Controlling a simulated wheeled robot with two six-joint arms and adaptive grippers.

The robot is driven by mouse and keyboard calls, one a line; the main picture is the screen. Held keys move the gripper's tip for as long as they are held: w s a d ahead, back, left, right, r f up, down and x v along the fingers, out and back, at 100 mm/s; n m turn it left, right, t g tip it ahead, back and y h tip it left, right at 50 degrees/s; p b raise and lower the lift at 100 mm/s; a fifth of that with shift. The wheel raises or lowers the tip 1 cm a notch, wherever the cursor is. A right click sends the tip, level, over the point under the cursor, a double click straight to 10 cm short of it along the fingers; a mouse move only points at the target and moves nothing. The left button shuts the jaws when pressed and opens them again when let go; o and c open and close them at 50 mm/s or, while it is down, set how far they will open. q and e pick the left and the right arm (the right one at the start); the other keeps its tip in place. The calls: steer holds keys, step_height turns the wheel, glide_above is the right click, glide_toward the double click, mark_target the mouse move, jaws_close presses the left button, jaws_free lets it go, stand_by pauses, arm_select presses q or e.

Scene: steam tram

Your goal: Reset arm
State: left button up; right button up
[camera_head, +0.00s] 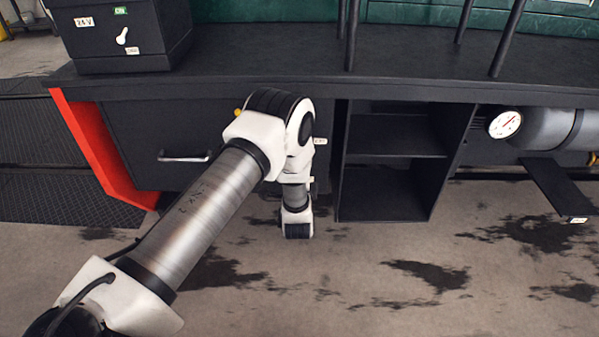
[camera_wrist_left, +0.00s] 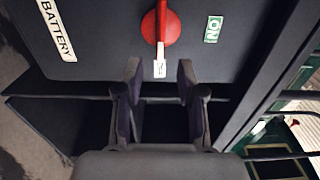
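My left arm (camera_head: 205,215) comes in from the lower left in the head view, bends at a white joint and drops in front of the dark bench. Its gripper is hidden there. In the left wrist view my left gripper (camera_wrist_left: 159,70) has its two fingers apart with nothing between them. A red rotary switch (camera_wrist_left: 160,27) on a dark panel (camera_wrist_left: 105,55) is beyond the fingertips, with a gap that I cannot judge. A BATTERY label (camera_wrist_left: 55,28) and a green ON label (camera_wrist_left: 213,29) flank it. My right gripper is not in view.
The dark bench (camera_head: 400,78) spans the view, with a drawer handle (camera_head: 183,157), open shelves (camera_head: 395,155) and a red side panel (camera_head: 105,160). A control box (camera_head: 120,35) stands on top at left. A gauge (camera_head: 505,124) and tank are at right. The stained floor (camera_head: 350,265) is clear.

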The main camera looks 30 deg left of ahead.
arm_select(q)
steer(key=shift+v, duration=1.95)
steer(key=shift+f, duration=0.1)
